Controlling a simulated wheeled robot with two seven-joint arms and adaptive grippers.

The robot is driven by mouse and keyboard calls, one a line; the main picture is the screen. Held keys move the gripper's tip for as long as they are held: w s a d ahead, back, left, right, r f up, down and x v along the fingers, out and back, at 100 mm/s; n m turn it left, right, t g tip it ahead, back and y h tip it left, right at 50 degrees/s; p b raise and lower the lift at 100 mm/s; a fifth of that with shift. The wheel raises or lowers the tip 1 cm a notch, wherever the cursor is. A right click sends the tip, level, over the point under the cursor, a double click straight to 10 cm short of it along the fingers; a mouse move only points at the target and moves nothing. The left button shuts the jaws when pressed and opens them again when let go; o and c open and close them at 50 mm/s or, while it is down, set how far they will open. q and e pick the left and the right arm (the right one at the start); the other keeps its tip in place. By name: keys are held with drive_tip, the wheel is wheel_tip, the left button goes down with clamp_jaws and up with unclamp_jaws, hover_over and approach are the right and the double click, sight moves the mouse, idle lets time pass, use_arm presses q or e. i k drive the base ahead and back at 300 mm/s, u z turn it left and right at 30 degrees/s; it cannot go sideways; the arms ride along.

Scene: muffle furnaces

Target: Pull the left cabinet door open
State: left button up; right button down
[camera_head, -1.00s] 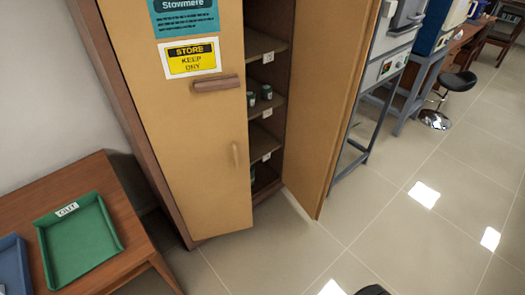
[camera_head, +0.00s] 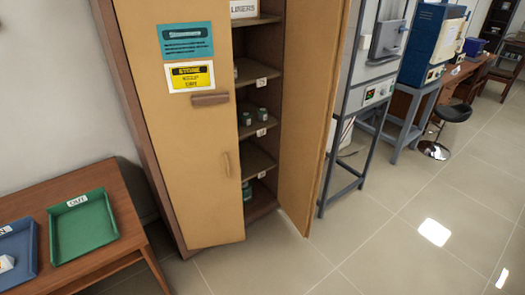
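The left cabinet door (camera_head: 180,150) is a tan panel that looks shut. The right cabinet door (camera_head: 310,110) stands open, swung outward. Between the doors, shelves (camera_head: 257,126) show with several small dark jars (camera_head: 262,114) on them. Neither of my grippers is in the head view.
A wooden table (camera_head: 125,205) at the left holds a green tray (camera_head: 117,233) and a blue tray (camera_head: 35,258). A grey metal stand (camera_head: 348,172) with equipment is right of the open door. A black stool (camera_head: 452,112) stands farther back. The tiled floor in front is clear.

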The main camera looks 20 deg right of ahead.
sight(178, 51)
drive_tip(key=z, duration=0.65)
drive_tip(key=i, duration=0.65)
drive_tip(key=z, duration=0.7)
drive_tip(key=i, duration=0.8)
drive_tip(key=u, duration=0.9)
drive_tip(key=i, duration=0.7)
drive_tip(key=u, duration=0.75)
